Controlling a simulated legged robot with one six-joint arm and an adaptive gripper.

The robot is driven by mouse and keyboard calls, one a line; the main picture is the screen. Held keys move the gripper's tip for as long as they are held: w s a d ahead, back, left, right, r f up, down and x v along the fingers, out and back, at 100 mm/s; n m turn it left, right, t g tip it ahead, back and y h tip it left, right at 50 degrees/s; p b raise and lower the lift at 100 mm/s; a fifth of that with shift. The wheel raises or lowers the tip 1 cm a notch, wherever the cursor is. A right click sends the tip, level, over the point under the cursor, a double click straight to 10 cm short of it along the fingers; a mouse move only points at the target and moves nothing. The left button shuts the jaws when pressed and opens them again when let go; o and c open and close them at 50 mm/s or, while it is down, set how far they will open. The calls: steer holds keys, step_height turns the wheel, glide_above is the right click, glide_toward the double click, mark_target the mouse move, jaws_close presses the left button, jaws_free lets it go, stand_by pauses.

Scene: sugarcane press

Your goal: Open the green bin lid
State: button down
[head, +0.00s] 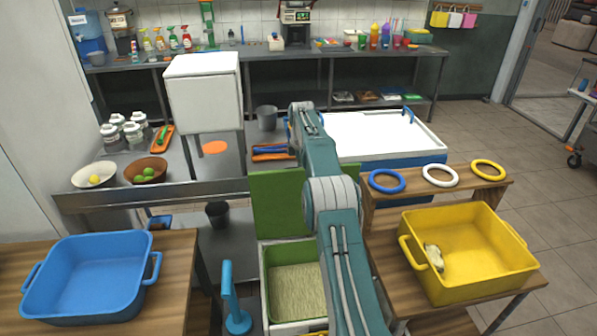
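The green bin (268,285) stands on the floor at the lower middle, partly hidden by my arm. Its top is open, and pale, grainy contents show inside. A flat green panel (276,190), which looks like its lid, stands upright along the bin's far side. My arm crosses in front of the panel's right part and the bin's right side. The arm reaches up and away over the bin, toward the metal table behind. My gripper's fingers cannot be made out; the arm's far end hides them.
A blue tub (88,280) sits on a wooden table at left. A yellow tub (470,255) is on the wooden stand at right, below three rings. A white-topped blue chest (390,137) stands behind. A blue upright handle (228,290) is just left of the bin.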

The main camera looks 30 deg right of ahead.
steer(key=shift+w+d+r, duration=0.1)
steer(key=shift+w+d, duration=0.1)
stand_by(0.4)
steer(key=c, duration=0.6)
jaws_free()
steer(key=shift+d, duration=0.1)
steer(key=shift+o, duration=0.2)
